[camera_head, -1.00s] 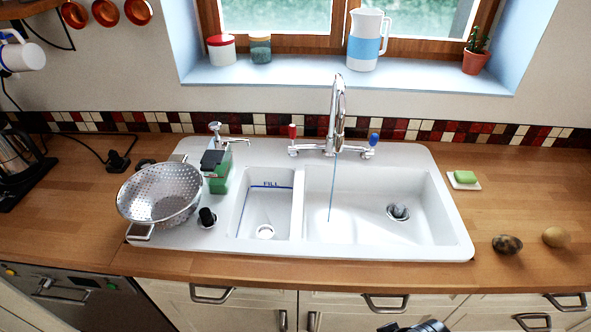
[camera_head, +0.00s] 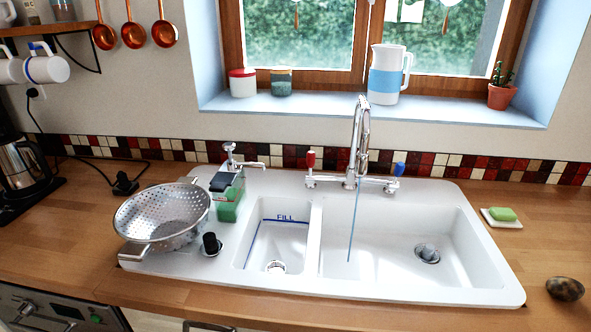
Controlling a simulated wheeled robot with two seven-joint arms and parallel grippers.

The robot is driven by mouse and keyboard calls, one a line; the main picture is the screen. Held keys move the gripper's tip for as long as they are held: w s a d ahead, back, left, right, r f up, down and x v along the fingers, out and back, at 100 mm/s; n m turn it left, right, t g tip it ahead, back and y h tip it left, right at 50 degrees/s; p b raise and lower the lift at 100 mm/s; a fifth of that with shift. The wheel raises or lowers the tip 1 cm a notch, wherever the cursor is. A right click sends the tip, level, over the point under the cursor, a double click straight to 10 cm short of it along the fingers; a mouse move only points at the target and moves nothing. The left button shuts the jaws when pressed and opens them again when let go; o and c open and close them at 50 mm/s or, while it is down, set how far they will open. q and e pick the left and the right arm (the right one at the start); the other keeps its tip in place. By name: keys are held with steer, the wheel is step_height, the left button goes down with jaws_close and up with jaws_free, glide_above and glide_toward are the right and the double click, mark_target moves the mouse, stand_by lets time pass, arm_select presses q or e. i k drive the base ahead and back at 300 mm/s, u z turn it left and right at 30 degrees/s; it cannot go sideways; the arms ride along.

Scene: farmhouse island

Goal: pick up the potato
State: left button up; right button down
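A dark, mottled, rounded lump (camera_head: 565,288) lies on the wooden counter at the far right, beside the sink's right front corner. It may be a dirt-covered potato; its surface is too dark to be sure. The smoother tan lump seen earlier is outside the picture now. Neither of my grippers is in view.
The white double sink (camera_head: 490,282) fills the middle, with a thin stream from the tap (camera_head: 359,140). A metal colander (camera_head: 165,213) and a green soap bottle (camera_head: 228,200) stand at its left. Green soap (camera_head: 503,214) sits on a dish behind the lump.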

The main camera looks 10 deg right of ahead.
mark_target(563, 289)
steer(key=z, duration=1.5)
steer(key=k, duration=0.15)
steer(key=z, duration=0.45)
